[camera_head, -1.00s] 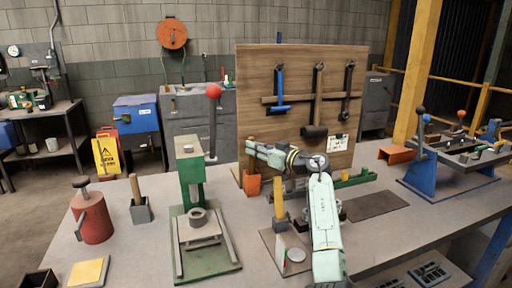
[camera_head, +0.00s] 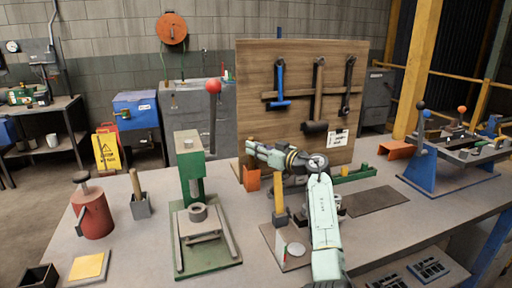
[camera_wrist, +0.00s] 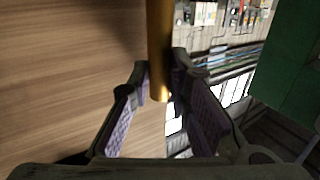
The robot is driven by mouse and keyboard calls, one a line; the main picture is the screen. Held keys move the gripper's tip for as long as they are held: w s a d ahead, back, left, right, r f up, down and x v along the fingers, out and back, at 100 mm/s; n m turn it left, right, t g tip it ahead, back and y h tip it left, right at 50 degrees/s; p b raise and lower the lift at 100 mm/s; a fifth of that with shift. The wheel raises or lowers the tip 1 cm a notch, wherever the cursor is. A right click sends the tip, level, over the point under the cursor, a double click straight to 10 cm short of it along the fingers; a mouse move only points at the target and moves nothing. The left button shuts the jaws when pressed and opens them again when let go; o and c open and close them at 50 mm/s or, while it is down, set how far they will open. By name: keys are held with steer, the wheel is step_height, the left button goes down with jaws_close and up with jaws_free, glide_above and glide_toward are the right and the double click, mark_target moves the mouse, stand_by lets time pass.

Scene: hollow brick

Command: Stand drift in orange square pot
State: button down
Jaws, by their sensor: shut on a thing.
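The drift is a brass-brown rod (camera_wrist: 159,45) between the fingertips of my gripper (camera_wrist: 164,68) in the wrist view; its near end shows just inside the fingers. In the head view, my gripper (camera_head: 251,148) reaches left in front of the wooden board and is shut on the drift. A short brown length of the drift (camera_head: 251,162) shows below it, over the orange square pot (camera_head: 252,181). The pot stands on the bench at the foot of the board. I cannot tell whether the drift's lower end is inside the pot or behind its rim.
A green press (camera_head: 189,160) stands left of the pot. A grey square pot (camera_head: 141,208) with a wooden-looking rod is farther left, beside a red can (camera_head: 94,215). A yellow-handled tool (camera_head: 280,203) stands close under my arm. The tool board (camera_head: 300,75) is behind.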

steer(key=shift+f, duration=2.5)
stand_by(0.4)
steer(key=c, duration=1.6)
jaws_free()
steer(key=shift+o, duration=0.9)
steer(key=shift+f, duration=0.1)
steer(key=v, duration=1.2)
steer(key=shift+d, duration=0.1)
